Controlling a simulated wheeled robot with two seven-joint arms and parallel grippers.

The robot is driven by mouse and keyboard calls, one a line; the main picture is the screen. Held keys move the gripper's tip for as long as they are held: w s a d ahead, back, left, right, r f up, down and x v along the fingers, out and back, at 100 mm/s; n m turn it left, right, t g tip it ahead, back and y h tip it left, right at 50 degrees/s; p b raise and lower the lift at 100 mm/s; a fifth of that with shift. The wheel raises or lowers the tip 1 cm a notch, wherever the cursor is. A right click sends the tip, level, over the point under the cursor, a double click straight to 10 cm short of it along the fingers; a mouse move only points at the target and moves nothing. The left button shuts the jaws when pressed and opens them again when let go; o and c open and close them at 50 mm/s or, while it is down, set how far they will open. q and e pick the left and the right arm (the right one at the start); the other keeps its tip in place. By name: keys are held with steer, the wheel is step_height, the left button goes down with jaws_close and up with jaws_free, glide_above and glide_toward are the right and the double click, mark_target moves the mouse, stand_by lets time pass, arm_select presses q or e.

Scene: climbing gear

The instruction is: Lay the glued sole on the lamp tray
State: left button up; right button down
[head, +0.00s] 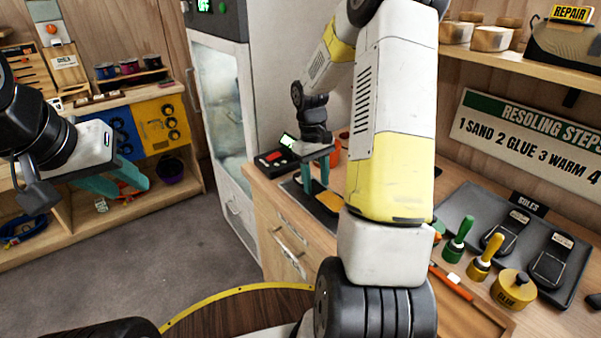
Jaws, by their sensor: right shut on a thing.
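My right gripper (322,178) reaches down at the back of the wooden counter, its teal fingers over a dark flat tray (297,191), which looks like the lamp tray. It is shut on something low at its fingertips. A dark piece with an amber patch (329,201) shows there and looks like the glued sole. My arm hides its right part, and I cannot tell whether it touches the tray. My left gripper (118,181) is at the left, away from the counter, with its teal fingers apart and nothing seen between them.
A grey soles tray (455,205) holds black soles (508,232) at the right. A green-handled tool (458,240), a yellow-handled tool (486,258) and a glue pot (514,289) stand in front of it. A glass-fronted cabinet (218,105) stands left of the counter. Open floor lies at left.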

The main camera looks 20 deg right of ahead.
steer(key=shift+f, duration=0.8)
steer(key=shift+f, duration=0.1)
steer(key=c, duration=0.7)
jaws_free()
step_height(320, 180, up, 12)
steer(key=w, duration=0.2)
steer(key=s+a+r+m+t+y, duration=0.1)
steer(key=s+a+r+t, duration=0.3)
steer(key=s, duration=0.6)
steer(key=s+a+r+m+t+y, duration=0.1)
steer(key=s+a+r+m+t, duration=0.1)
steer(key=s+a+r+t, duration=0.2)
steer(key=s+a+r, duration=0.3)
steer(key=s+r, duration=0.1)
steer(key=s, duration=0.3)
steer(key=shift+s+y, duration=0.25)
steer(key=shift+y, duration=0.15)
